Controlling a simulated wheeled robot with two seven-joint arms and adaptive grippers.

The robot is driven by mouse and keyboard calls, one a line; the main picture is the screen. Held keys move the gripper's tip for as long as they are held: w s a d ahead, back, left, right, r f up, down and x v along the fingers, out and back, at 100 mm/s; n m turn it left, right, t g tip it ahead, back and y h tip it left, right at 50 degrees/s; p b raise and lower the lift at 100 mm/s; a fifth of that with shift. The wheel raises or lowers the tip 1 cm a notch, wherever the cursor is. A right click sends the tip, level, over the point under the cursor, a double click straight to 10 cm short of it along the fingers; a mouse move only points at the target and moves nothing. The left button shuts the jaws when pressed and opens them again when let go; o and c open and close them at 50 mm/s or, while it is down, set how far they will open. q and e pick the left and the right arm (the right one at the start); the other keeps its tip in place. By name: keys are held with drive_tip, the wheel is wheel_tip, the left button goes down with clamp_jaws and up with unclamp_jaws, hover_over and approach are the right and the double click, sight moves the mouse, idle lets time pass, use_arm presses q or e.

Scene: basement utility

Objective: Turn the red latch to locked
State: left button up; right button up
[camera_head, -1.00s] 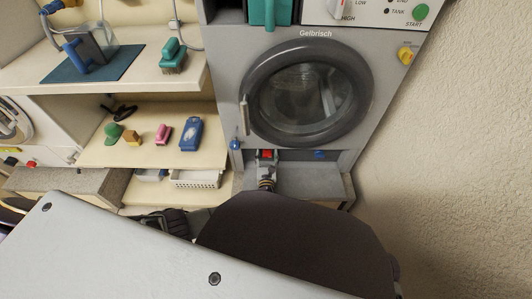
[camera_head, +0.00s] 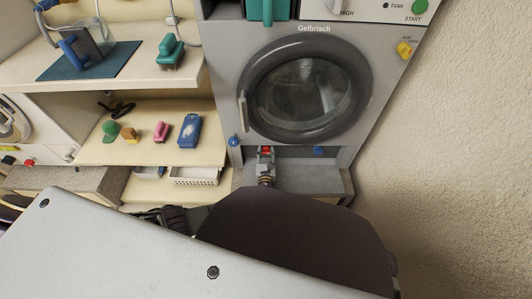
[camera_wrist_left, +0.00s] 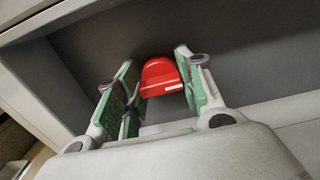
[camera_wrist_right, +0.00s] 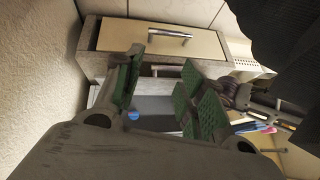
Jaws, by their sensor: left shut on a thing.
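The red latch (camera_head: 266,149) sits in the recess below the round door of the grey machine. In the left wrist view it is a rounded red block (camera_wrist_left: 162,77) with a small white mark on its near face. My left gripper (camera_head: 266,155) reaches up to it, and its green-padded fingers (camera_wrist_left: 160,80) stand on both sides of the latch, shut on it. The pad contact is partly hidden. My right gripper (camera_wrist_right: 165,75) is open and empty in the right wrist view, its fingers well apart.
The round door (camera_head: 305,88) is above the latch, with blue knobs (camera_head: 233,141) at the recess. Shelves on the left hold brushes and a blue box (camera_head: 190,132). A rough wall (camera_head: 460,170) stands on the right. Drawers (camera_wrist_right: 160,40) show in the right wrist view.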

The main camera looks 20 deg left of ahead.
use_arm(q)
drive_tip(key=shift+n, duration=0.3)
drive_tip(key=shift+f+n+b, duration=0.1)
drive_tip(key=shift+n+b, duration=0.6)
drive_tip(key=shift+b, duration=0.15)
drive_tip(key=n+b, duration=0.5)
drive_tip(key=n, duration=0.1)
drive_tip(key=shift+a, duration=0.1)
drive_tip(key=n+b, duration=0.1)
drive_tip(key=n, duration=0.6)
drive_tip(key=shift+a+n, duration=0.1)
drive_tip(key=shift+n, duration=1.3)
use_arm(e)
wheel_tip(320, 180, down, 9)
drive_tip(key=a+t+y, duration=0.1)
drive_tip(key=shift+w+a+t, duration=0.3)
drive_tip(key=shift+w, duration=0.15)
drive_tip(key=shift+f, duration=0.2)
use_arm(q)
drive_tip(key=o, duration=1)
use_arm(e)
drive_tip(key=shift+s, duration=0.1)
